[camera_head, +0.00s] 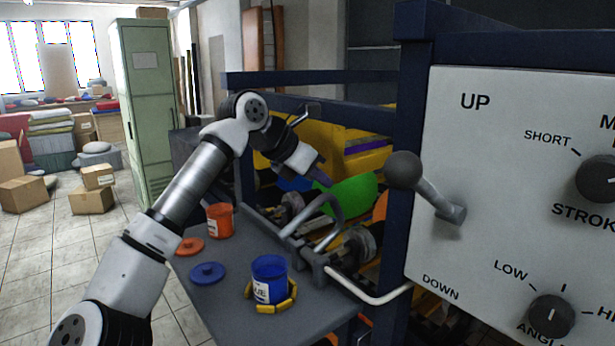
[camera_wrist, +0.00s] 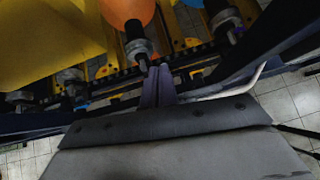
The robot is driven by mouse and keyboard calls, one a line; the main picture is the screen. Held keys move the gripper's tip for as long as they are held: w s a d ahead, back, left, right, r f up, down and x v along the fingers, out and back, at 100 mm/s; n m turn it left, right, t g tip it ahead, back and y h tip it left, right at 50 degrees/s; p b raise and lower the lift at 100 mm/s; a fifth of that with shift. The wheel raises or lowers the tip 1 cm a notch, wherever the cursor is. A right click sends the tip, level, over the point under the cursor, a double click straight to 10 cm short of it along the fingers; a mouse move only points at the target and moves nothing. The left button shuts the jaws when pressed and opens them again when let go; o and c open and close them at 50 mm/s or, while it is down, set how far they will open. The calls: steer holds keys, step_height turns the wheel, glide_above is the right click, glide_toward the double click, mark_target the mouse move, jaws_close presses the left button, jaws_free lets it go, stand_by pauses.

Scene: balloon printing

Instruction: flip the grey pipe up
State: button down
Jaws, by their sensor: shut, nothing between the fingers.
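A curved grey pipe (camera_head: 323,201) arches over the rail at the front of the machine in the head view. My gripper (camera_head: 326,181) is above and behind the top of this arch, close to the green balloon; I cannot tell whether it touches either. In the wrist view my gripper (camera_wrist: 158,72) has its two fingers together and empty, pointing towards a nozzle (camera_wrist: 138,45) under an orange balloon (camera_wrist: 127,10). A paler bent pipe (camera_head: 378,299) is lower right of the arch and also shows right of the fingers in the wrist view (camera_wrist: 235,88).
A green balloon (camera_head: 347,195) and yellow parts (camera_head: 350,160) lie behind the rail. A blue cup (camera_head: 269,280) and an orange cup (camera_head: 220,221) stand on the grey table (camera_head: 225,312). A ball-ended lever (camera_head: 405,171) sticks out from the white control panel (camera_head: 480,235) at right.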

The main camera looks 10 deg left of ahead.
steer(key=shift+w+d+f, duration=0.15)
steer(key=shift+w+d, duration=0.35)
steer(key=shift+w, duration=0.1)
stand_by(0.3)
